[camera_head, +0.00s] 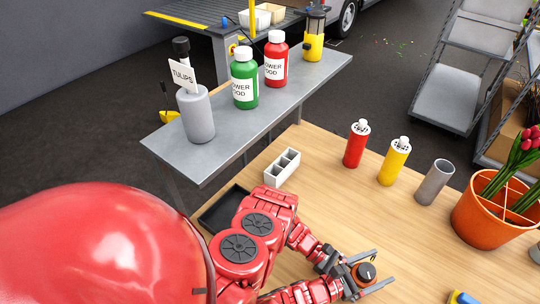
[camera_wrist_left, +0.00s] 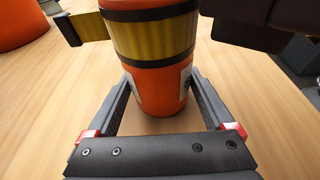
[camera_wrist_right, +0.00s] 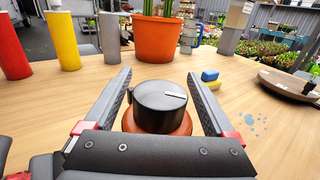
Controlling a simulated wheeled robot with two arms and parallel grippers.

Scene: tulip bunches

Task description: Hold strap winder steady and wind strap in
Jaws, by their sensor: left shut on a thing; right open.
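The strap winder is an orange cylinder (camera_wrist_left: 150,75) with a yellow strap (camera_wrist_left: 155,35) wrapped round it and a short strap end (camera_wrist_left: 82,28) sticking out to the left in the left wrist view. It stands upright on the wooden table. My left gripper (camera_wrist_left: 158,92) is shut on its lower body. The black knob (camera_wrist_right: 160,105) with a white line is on top of the winder. My right gripper (camera_wrist_right: 158,85) is open, one finger on each side of the knob, with gaps visible. The head view also shows the knob (camera_head: 366,272) between the right fingers; the left fingers are hidden there.
A terracotta pot (camera_head: 483,222) with tulips stands at the right. Red (camera_head: 355,145), yellow (camera_head: 393,163) and grey (camera_head: 433,182) cylinders stand behind the winder. A blue and yellow block (camera_wrist_right: 210,78) lies near the pot. Bare table surrounds the winder.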

